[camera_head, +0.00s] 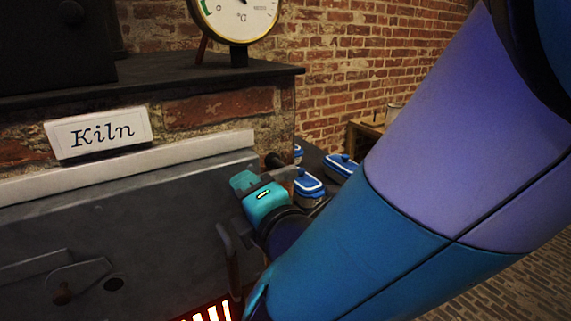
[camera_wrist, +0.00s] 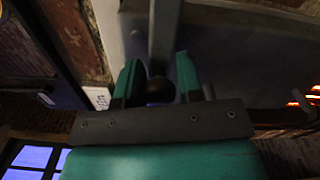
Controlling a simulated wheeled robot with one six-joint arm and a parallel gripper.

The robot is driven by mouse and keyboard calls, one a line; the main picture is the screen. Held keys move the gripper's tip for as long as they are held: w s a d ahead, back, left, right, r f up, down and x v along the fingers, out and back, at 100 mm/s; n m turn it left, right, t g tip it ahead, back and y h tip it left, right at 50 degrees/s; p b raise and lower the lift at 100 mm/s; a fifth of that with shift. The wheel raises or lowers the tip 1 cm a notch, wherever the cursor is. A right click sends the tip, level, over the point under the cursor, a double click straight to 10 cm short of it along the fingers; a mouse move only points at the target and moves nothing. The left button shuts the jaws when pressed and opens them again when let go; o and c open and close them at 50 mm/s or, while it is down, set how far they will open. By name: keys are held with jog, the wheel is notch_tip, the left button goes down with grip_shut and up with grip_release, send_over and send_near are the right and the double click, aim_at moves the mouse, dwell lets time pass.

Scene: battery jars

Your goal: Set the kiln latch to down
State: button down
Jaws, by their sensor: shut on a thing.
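The kiln door (camera_head: 120,225) is a grey metal panel below a white sign that reads "Kiln" (camera_head: 98,132). At its upper right edge is the latch (camera_head: 274,160), whose dark end shows just beyond my gripper (camera_head: 256,186). In the wrist view the latch appears as a grey bar (camera_wrist: 163,35) with a dark round knob (camera_wrist: 160,91) between the two green fingers of my gripper (camera_wrist: 159,82). The gripper is shut on the latch. The gripper hides much of the latch in the head view, so its exact angle is hard to tell.
A grey handle (camera_head: 230,262) stands out from the door below my gripper. A glowing grate (camera_head: 211,312) is at the bottom. Blue-lidded boxes (camera_head: 309,188) stand on a dark surface behind my gripper. A round gauge (camera_head: 238,14) stands on the ledge above.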

jog(key=shift+w+d+r, duration=0.1)
jog(key=shift+r, duration=0.1)
jog(key=c, duration=0.8)
grip_release()
jog(key=shift+f, duration=0.1)
jog(key=shift+s+d+f, duration=0.1)
jog(key=shift+s+f, duration=0.05)
jog(key=shift+s, duration=0.05)
jog(key=shift+b+v, duration=8.5)
jog(key=shift+b, duration=0.2)
jog(key=shift+w, duration=0.1)
